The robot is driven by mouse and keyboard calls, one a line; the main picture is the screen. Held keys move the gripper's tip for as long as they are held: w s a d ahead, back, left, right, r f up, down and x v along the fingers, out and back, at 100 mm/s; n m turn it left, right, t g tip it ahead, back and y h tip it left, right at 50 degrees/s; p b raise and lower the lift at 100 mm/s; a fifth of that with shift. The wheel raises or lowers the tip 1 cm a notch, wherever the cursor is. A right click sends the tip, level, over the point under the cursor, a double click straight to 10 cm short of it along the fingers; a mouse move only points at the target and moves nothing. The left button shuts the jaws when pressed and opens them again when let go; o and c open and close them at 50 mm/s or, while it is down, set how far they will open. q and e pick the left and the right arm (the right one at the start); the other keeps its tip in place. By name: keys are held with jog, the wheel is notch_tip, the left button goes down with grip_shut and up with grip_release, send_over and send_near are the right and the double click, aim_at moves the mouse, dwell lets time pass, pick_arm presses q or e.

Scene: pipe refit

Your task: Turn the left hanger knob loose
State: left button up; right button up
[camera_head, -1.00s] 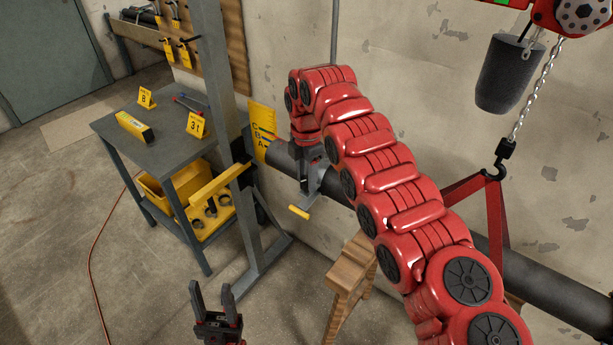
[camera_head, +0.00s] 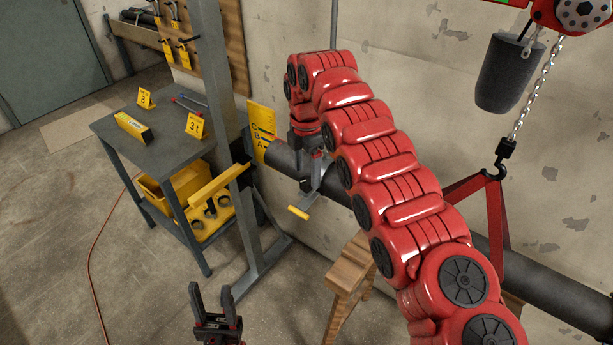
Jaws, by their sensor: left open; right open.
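A dark pipe (camera_head: 280,156) runs from the upright post down to the right. I cannot make out a separate knob; my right arm covers part of this spot. My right gripper (camera_head: 308,178) is at the end of the red arm, pointing down at the bracket; its fingers are dark and small, and I cannot tell whether they touch it. My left gripper (camera_head: 210,297) is open and empty, fingers up, low in the picture and well away from the pipe.
A grey upright post (camera_head: 231,130) with a yellow bar (camera_head: 220,185) stands left of the bracket. A grey cart (camera_head: 160,143) with number tags is further left. A wooden trestle (camera_head: 349,277) stands under the pipe. A chain hoist hook (camera_head: 500,160) holds a red sling (camera_head: 495,215).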

aim_at(305, 180)
jog(key=r, duration=0.2)
jog(key=r+p, duration=0.1)
jog(key=r, duration=0.1)
jog(key=shift+a, duration=0.2)
notch_tip(305, 180, up, 11)
jog(key=p, duration=1.1)
jog(key=shift+d, duration=0.2)
